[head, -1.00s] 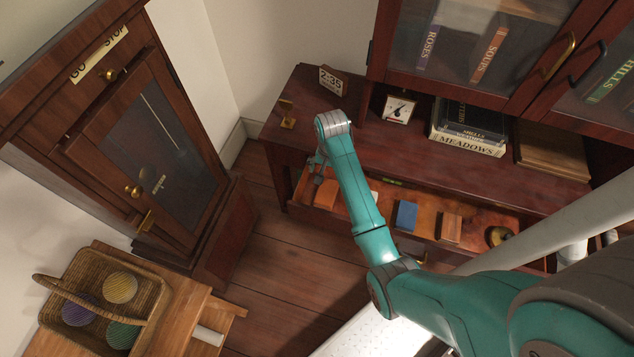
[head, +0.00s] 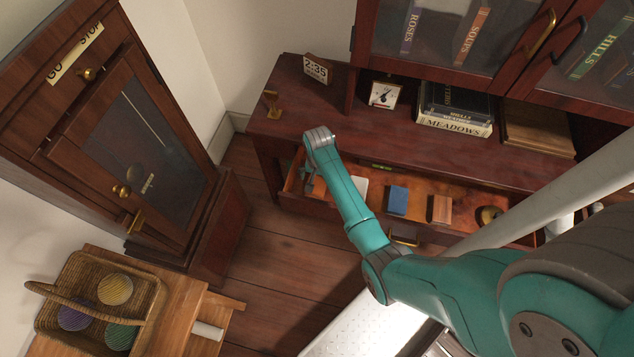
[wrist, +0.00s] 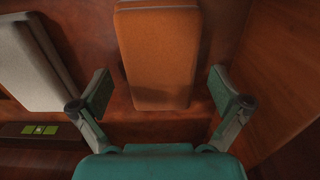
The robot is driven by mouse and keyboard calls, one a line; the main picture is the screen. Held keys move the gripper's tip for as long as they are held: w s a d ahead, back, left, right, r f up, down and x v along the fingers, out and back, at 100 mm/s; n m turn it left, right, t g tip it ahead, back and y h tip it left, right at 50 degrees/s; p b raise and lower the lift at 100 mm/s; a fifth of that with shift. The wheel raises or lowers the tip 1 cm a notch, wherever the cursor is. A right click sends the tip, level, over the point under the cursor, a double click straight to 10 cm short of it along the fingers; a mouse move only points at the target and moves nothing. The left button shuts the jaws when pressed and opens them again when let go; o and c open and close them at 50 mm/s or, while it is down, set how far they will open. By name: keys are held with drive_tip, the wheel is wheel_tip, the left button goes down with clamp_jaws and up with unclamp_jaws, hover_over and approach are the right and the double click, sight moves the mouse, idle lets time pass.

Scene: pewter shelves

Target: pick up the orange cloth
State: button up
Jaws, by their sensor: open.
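The orange cloth (wrist: 158,55) is a folded, flat block lying on the drawer floor in the wrist view. My gripper (wrist: 160,91) is open, with one finger to the left of the cloth's near end and one to the right. The fingers look apart from the cloth, with nothing held. In the head view my forearm and gripper reach into the left end of the open drawer, and the cloth is mostly hidden there.
A pale cloth (wrist: 38,62) lies left of the orange one. The drawer's side wall (wrist: 285,75) is close on the right in the wrist view. A blue block (head: 397,201), a brown block (head: 440,209) and a brass item (head: 488,215) lie farther along the drawer.

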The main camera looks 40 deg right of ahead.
drive_tip(key=c, duration=1.2)
